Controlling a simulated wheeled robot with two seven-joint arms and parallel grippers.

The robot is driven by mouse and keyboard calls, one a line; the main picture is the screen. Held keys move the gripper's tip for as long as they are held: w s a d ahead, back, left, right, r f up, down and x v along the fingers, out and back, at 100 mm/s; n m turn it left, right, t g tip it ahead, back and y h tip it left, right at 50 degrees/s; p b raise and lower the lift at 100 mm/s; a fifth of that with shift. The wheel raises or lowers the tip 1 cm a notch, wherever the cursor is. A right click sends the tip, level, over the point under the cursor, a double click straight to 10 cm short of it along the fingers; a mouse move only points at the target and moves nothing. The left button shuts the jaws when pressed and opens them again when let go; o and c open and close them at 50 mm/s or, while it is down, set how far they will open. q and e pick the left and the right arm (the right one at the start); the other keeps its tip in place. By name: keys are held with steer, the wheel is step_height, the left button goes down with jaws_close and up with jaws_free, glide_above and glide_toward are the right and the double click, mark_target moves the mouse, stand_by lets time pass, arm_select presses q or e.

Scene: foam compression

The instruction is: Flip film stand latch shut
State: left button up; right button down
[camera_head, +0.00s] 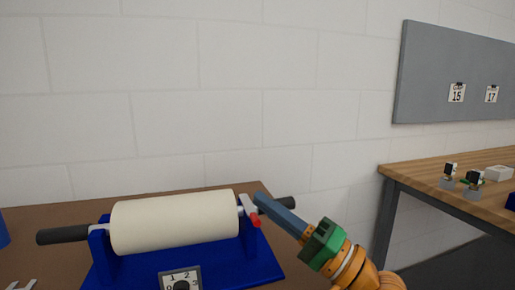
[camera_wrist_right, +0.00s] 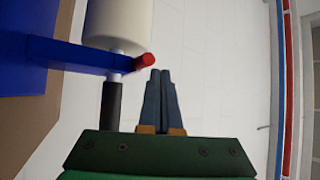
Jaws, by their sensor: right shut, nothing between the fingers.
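The blue film stand (camera_head: 240,262) sits on the brown table and carries a cream film roll (camera_head: 175,222) lying across it, with a black handle at each end. At its right end is the light grey latch (camera_head: 248,206) with a red tip (camera_head: 256,223), slanting down to the right. My right gripper (camera_head: 258,198) is shut and empty, its fingertips close to the latch. In the right wrist view its fingers (camera_wrist_right: 160,75) are together, just beside the red tip (camera_wrist_right: 145,61). I cannot tell whether they touch it. My left gripper is not in view.
A dial box (camera_head: 181,279) marked with numbers stands at the front of the stand. A blue object (camera_head: 3,232) is at the left edge. A wooden bench (camera_head: 430,172) with small items stands at right, below a grey board (camera_head: 450,70). A white wall is behind.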

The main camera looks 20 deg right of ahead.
steer(key=shift+f, duration=0.1)
stand_by(0.4)
steer(key=b+v, duration=0.6)
steer(key=shift+s+d+f, duration=0.15)
steer(key=shift+s+f, duration=0.05)
steer(key=shift+f, duration=0.2)
steer(key=shift+s+d, duration=0.1)
steer(key=shift+s, duration=0.05)
steer(key=shift+r, duration=0.2)
